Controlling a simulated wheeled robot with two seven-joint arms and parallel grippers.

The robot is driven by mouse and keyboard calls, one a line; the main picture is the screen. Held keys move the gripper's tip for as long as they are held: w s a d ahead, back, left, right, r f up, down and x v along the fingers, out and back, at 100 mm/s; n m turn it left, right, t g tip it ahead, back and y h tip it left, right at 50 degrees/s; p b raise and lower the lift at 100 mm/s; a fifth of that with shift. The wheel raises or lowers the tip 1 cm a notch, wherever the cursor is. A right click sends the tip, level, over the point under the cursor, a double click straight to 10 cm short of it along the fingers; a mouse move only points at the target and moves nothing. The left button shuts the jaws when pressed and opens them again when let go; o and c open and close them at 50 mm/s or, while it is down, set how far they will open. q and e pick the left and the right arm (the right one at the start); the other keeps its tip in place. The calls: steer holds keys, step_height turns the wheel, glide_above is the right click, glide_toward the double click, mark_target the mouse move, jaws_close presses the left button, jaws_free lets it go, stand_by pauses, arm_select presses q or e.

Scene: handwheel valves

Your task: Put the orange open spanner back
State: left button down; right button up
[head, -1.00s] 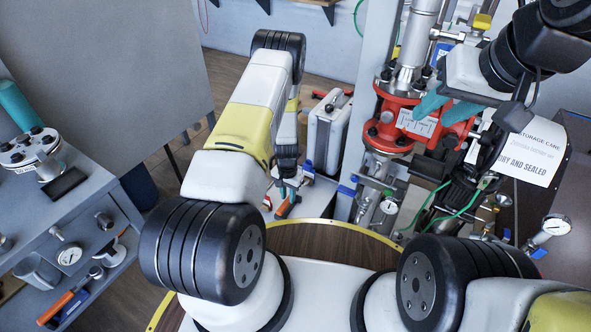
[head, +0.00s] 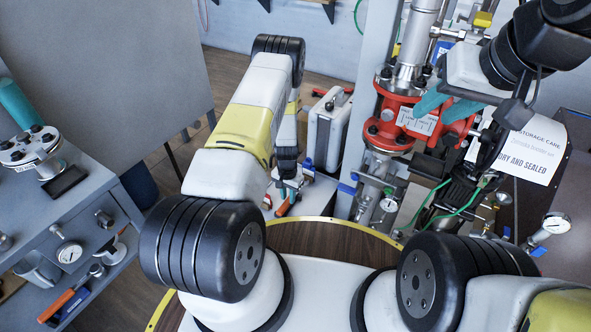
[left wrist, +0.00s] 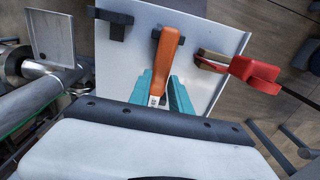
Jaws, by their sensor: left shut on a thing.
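The orange open spanner (left wrist: 167,55) shows in the left wrist view as an orange handle with a silver metal part at its lower end. My left gripper (left wrist: 170,97) is shut on it, with teal fingers on either side of the metal part. In the head view, the spanner's orange handle (head: 283,208) shows just below my left gripper (head: 288,188), over a pale grey surface. The spanner's far end is hidden by my gripper. My right gripper (head: 446,104) has its teal fingers apart in front of the red valve body, holding nothing visible.
The pale panel (left wrist: 118,65) under the spanner carries dark brackets (left wrist: 113,22). A red-handled tool (left wrist: 256,75) lies close on the right. The red valve (head: 390,120) with pipes and gauges stands right of my left arm. A grey workbench (head: 70,215) stands at the left.

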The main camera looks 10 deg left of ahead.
arm_select(q)
steer(key=shift+f, duration=0.25)
steer(key=c, duration=0.6)
jaws_free()
steer(key=shift+c, duration=0.2)
steer(key=shift+r, duration=3)
